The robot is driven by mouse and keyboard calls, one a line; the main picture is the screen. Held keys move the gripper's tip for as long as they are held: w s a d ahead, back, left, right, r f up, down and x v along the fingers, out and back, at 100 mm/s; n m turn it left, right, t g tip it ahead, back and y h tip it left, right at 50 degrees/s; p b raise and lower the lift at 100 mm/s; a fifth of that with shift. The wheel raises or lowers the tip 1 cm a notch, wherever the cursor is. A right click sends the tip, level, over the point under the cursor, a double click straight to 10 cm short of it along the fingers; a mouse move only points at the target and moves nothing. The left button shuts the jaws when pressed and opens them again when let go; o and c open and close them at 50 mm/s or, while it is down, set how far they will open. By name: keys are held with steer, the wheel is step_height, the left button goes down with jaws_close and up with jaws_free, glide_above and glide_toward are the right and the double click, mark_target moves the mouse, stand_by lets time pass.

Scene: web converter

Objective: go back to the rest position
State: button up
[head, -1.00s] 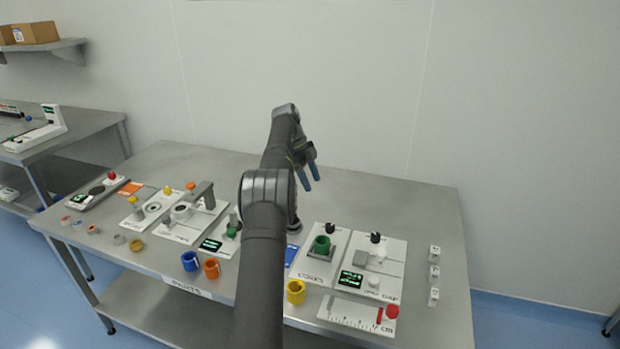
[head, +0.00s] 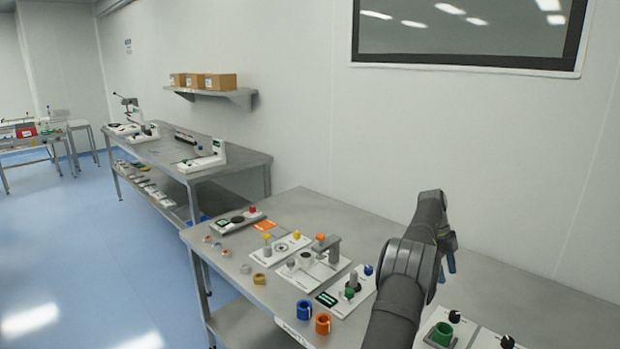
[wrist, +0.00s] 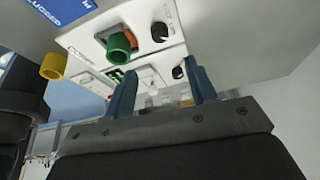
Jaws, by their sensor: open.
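My gripper (head: 447,262) is raised above the right part of the steel bench (head: 322,207), beside my dark forearm in the head view. In the wrist view its two blue fingers (wrist: 163,88) stand wide apart with nothing between them. Beyond the fingers are a green ring (wrist: 119,44) in a square holder and the white fixture panel (wrist: 92,32), both well clear of the fingers. The green ring also shows at the lower right of the head view (head: 442,333).
A blue ring (head: 304,309) and an orange ring (head: 323,323) stand at the bench's front edge. Several white fixtures with coloured knobs lie left of my arm. A yellow ring (wrist: 53,66) shows in the wrist view. The air around my gripper is clear; a wall stands behind.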

mark_target(454, 313)
steer(key=x, duration=1.3)
steer(key=shift+s+f, duration=0.1)
